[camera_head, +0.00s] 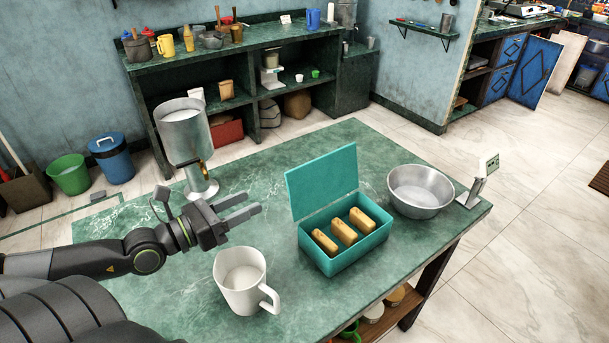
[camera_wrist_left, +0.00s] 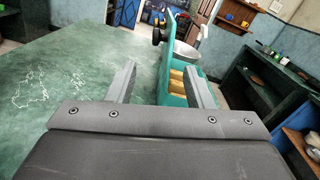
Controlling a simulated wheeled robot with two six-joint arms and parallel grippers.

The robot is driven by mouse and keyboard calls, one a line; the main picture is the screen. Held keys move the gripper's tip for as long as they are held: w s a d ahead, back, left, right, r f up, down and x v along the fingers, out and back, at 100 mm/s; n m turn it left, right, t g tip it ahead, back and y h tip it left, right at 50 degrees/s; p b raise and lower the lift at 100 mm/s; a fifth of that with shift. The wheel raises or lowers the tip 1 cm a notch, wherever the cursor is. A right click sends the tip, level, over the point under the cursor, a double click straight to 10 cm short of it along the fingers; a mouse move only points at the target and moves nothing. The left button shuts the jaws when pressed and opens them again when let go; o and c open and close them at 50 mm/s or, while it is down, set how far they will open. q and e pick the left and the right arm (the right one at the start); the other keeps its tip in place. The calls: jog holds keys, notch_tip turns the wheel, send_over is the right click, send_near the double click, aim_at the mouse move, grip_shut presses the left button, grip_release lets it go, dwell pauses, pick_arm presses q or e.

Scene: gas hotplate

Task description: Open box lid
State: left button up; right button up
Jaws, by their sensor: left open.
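A teal box (camera_head: 350,250) stands on the green marbled table, and its lid (camera_head: 322,181) is raised upright along the back edge. Several yellow-brown bars (camera_head: 343,232) lie inside. My left gripper (camera_head: 248,205) is open and empty, to the left of the box and apart from it, above the table. In the left wrist view the box (camera_wrist_left: 176,85) shows ahead, between and behind the open fingers (camera_wrist_left: 160,85), partly hidden by the right finger. My right gripper is not in view.
A white mug (camera_head: 240,280) stands in front of my left gripper. A metal dispenser (camera_head: 184,135) stands behind it. A metal bowl (camera_head: 420,190) and a small stand (camera_head: 480,183) are right of the box. The left part of the green table (camera_head: 120,215) is mostly clear.

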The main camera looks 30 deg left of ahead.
pick_arm(q)
send_near(303, 177)
jog(key=w+a+f, duration=0.1)
jog(key=w+f, duration=0.1)
jog(key=x, duration=0.9)
jog(key=shift+w+d+r, duration=0.1)
jog(key=shift+w+r, duration=0.05)
jog(key=shift+w, duration=0.2)
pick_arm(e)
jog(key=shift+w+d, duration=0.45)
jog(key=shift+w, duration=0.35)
pick_arm(q)
grip_shut()
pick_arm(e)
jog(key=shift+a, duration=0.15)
